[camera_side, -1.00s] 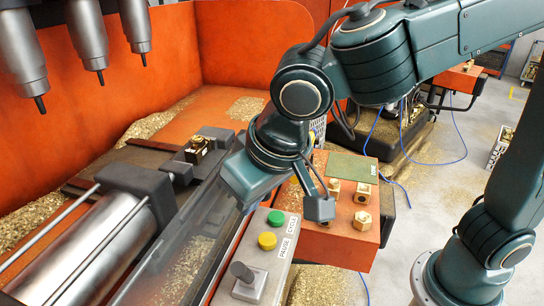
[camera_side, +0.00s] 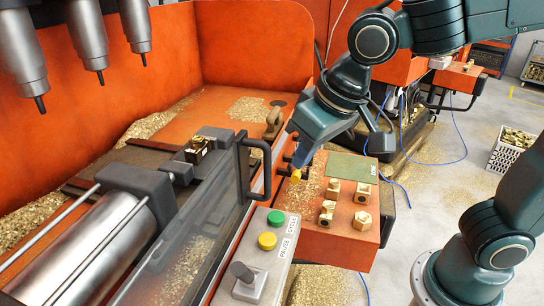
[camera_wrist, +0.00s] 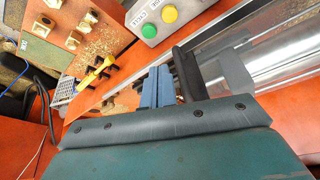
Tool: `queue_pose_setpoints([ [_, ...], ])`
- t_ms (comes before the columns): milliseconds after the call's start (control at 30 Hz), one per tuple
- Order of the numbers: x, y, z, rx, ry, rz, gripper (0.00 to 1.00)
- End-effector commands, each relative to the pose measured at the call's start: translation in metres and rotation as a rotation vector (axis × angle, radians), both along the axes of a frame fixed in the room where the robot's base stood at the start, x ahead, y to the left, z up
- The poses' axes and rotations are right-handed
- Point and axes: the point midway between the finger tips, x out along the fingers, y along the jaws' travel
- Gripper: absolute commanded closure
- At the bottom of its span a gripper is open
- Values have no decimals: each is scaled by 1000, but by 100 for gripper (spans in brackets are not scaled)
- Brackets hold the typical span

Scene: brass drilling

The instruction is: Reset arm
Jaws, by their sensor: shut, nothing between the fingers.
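My gripper (camera_side: 299,152) is shut and empty, tilted down over the right edge of the machine bed. Its blue fingers also show, close together, in the wrist view (camera_wrist: 156,88). It is apart from the black handle (camera_side: 255,165) of the clear guard, which stands just to its left. The handle also shows beside the fingers in the wrist view (camera_wrist: 187,75). A brass part (camera_side: 199,149) sits in the black fixture behind the guard. Several brass pieces (camera_side: 334,189) stand on the orange side block (camera_side: 335,247).
A green plate (camera_side: 352,167) lies on the side block. The control box (camera_side: 265,255) has green and yellow buttons and a lever. Drill spindles (camera_side: 90,45) hang at upper left. A crate (camera_side: 513,149) stands on the floor.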

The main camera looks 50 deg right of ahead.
Motion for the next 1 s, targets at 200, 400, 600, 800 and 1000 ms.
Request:
queue_pose_setpoints([
  [200, -25, -57, 7, 10, -22, -8, 100],
  [400, -56, -96, 7, 6, -47, -8, 100],
  [600, -87, -120, 1, -10, -75, -4, 100],
  [800, -105, -130, -4, -25, -92, 2, 100],
  [1000, -109, -131, -6, -30, -95, 7, 100],
])
